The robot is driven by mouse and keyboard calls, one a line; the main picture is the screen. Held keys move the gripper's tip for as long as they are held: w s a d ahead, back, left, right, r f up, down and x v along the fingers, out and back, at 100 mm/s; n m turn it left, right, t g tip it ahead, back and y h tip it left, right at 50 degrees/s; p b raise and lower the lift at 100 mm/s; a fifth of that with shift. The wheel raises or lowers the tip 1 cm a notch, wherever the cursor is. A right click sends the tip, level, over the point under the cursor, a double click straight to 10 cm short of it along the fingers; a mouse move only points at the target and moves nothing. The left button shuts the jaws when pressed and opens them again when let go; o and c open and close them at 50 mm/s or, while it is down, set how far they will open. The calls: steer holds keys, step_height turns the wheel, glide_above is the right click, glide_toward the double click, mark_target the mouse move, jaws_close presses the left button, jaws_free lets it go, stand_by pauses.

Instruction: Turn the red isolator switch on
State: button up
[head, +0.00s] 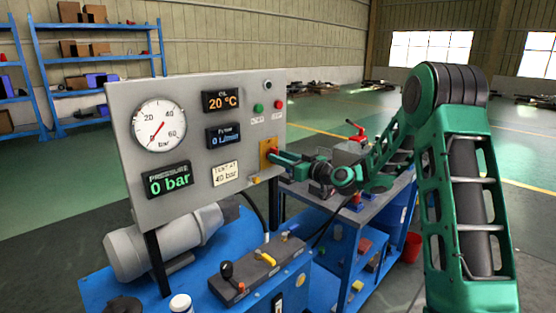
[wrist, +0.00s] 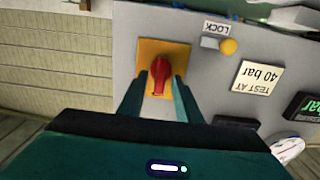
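The red isolator switch (wrist: 160,75) is a red handle on a yellow plate (wrist: 178,50), set in the grey panel. In the wrist view the handle stands close to upright in the picture. My gripper (wrist: 161,80) is at the switch, with one green finger on each side of the handle. The fingers are apart, and I cannot tell whether they touch it. In the head view the yellow plate (head: 267,150) is at the panel's lower right, and my gripper (head: 276,155) hides the handle there.
The grey panel (head: 190,110) carries a pressure gauge (head: 159,125) and displays reading 0 bar, 20 °C and 0 flow. A yellow LOCK knob (wrist: 228,46) sits near the switch. A blue bench (head: 345,265) and a lever box (head: 258,268) stand below.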

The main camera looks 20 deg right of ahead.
steer(key=shift+w+a, duration=0.3)
steer(key=shift+w, duration=0.2)
jaws_close()
